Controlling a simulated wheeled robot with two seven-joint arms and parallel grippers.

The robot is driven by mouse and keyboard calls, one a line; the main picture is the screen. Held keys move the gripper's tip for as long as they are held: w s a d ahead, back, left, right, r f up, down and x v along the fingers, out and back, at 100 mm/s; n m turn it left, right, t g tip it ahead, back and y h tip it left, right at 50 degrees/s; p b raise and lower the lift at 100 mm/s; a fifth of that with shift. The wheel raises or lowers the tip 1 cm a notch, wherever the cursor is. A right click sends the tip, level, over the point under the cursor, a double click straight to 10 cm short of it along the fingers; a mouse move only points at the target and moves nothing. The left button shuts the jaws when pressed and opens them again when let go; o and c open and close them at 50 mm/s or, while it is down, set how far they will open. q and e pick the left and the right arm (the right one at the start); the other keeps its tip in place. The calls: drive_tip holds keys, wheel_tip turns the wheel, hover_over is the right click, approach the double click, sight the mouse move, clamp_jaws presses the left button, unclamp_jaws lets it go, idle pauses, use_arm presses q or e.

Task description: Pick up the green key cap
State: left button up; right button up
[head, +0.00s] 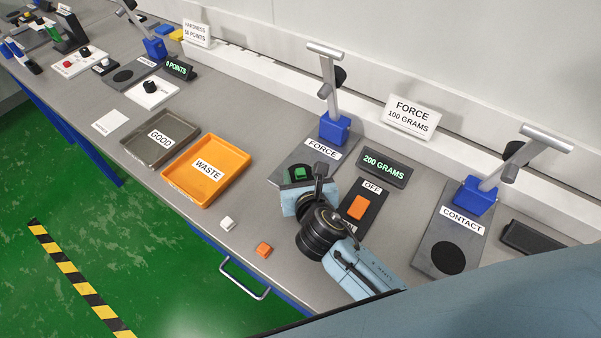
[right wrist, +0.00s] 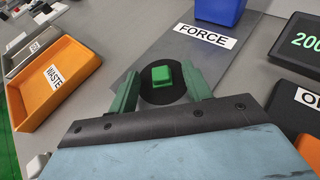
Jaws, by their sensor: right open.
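The green key cap (right wrist: 162,75) sits on the round black pad (right wrist: 150,92) of the force station's grey plate (right wrist: 146,52). In the head view the green key cap (head: 299,173) shows just beyond my right gripper (head: 298,182). In the right wrist view my right gripper (right wrist: 160,90) is open, with one green finger on each side of the cap and visible gaps between. My left gripper is in neither view.
An orange WASTE tray (head: 178,184) and a grey GOOD tray (head: 130,148) stand to the left. A white cap (head: 227,224) and an orange cap (head: 263,249) lie near the front edge. The force stand (head: 334,128), a display reading 200 GRAMS (head: 384,167) and an orange switch (head: 358,207) are close by.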

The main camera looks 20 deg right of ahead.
clamp_jaws()
idle(0.4)
